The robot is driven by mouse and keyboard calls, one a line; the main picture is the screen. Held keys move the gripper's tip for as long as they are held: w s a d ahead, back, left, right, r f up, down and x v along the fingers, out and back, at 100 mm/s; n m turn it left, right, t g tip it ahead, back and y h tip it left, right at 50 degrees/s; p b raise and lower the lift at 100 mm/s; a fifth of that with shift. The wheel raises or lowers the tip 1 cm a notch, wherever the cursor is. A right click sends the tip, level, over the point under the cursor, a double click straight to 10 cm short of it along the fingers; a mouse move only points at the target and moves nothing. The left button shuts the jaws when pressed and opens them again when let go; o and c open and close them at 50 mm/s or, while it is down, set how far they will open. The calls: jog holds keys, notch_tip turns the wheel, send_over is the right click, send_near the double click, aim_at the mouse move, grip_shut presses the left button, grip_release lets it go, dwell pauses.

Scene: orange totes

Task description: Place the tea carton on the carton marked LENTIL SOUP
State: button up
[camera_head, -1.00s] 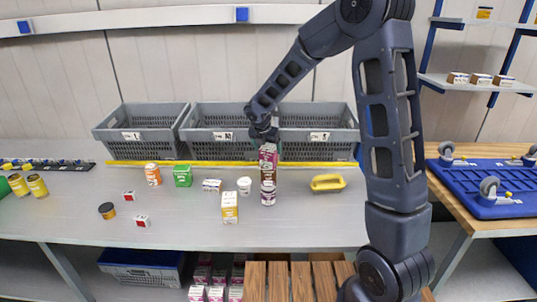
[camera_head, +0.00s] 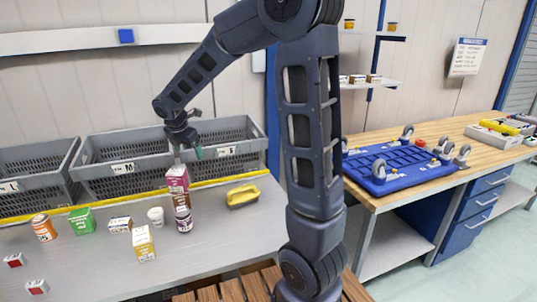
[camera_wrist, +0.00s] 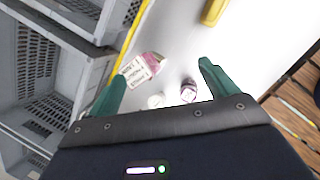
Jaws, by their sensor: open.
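A pink-and-white carton (camera_head: 177,179) stands upright above a brown part (camera_head: 182,201), apparently another carton under it; I cannot read either label in the head view. The pink carton also shows in the wrist view (camera_wrist: 141,68), its print too blurred to read surely. I cannot tell which is the tea carton or LENTIL SOUP. A dark jar with a white label (camera_head: 184,221) stands in front, hiding the lower part. My gripper (camera_head: 187,153) is open just above the pink carton; in the wrist view its green fingers (camera_wrist: 163,72) are apart, with the carton nearer the left one.
A yellow-and-white carton (camera_head: 143,244), a white cup (camera_head: 156,216), a small white carton (camera_head: 120,225), a green box (camera_head: 82,221) and an orange can (camera_head: 43,228) stand left. A yellow object (camera_head: 243,195) lies right. Grey crates (camera_head: 125,168) line the back.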

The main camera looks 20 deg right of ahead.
jog(key=s+d+r+m, duration=0.4)
jog(key=s+d+m, duration=0.5)
jog(key=d, duration=0.1)
jog(key=s+d+r+m, duration=0.4)
jog(key=s+d+m, duration=0.5)
jog(key=d, duration=0.1)
jog(key=s+d+f+m+y, duration=0.1)
jog(key=s+d+m, duration=0.2)
jog(key=s+m, duration=0.5)
jog(key=shift+s+f+t+y, duration=0.2)
jog(key=shift+s+t+y, duration=0.1)
jog(key=shift+s+y, duration=0.15)
jog(key=shift+d, duration=0.1)
